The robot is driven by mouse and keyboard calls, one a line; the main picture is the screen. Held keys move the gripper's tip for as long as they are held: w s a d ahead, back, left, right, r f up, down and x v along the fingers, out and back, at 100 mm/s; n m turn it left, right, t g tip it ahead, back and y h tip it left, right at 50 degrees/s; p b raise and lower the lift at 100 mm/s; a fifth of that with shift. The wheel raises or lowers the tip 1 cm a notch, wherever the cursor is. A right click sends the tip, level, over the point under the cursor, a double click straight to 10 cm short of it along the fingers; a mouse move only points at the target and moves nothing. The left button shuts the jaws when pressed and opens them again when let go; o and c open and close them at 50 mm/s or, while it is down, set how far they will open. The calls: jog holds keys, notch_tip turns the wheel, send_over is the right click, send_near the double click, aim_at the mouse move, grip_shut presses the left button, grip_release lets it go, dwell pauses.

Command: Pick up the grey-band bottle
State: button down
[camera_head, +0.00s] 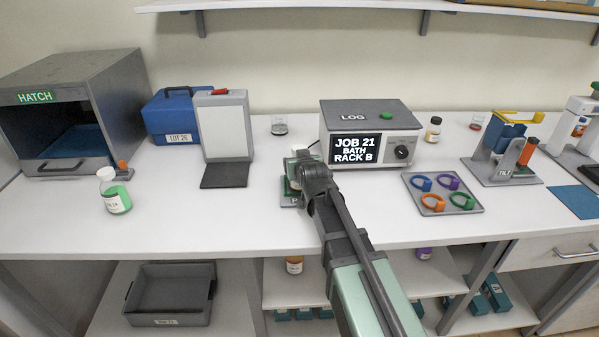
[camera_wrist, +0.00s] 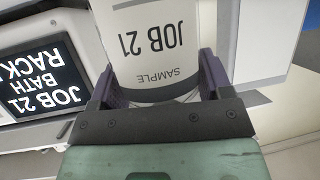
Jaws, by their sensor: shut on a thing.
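My gripper (camera_wrist: 155,90) is shut on a bottle (camera_wrist: 150,45) with a white label reading "JOB 21 SAMPLE". A finger presses on each side of it. The label is upside down in the wrist view, and a thin dark strip shows at its edge; I cannot tell for sure that this is the grey band. In the head view my gripper (camera_head: 303,165) is at the bench in front of the LOG box, and my arm hides most of the bottle. I cannot tell whether the bottle touches the surface under it.
The LOG box (camera_head: 366,133) with the "JOB 21 BATH RACK B" screen stands just behind right. A tray of coloured clips (camera_head: 443,208) lies right. A grey-white stand (camera_head: 223,127) and a green-filled bottle (camera_head: 116,193) stand left. The bench front between them is clear.

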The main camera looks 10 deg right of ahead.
notch_tip(320, 180, up, 20)
jog(key=p, duration=2)
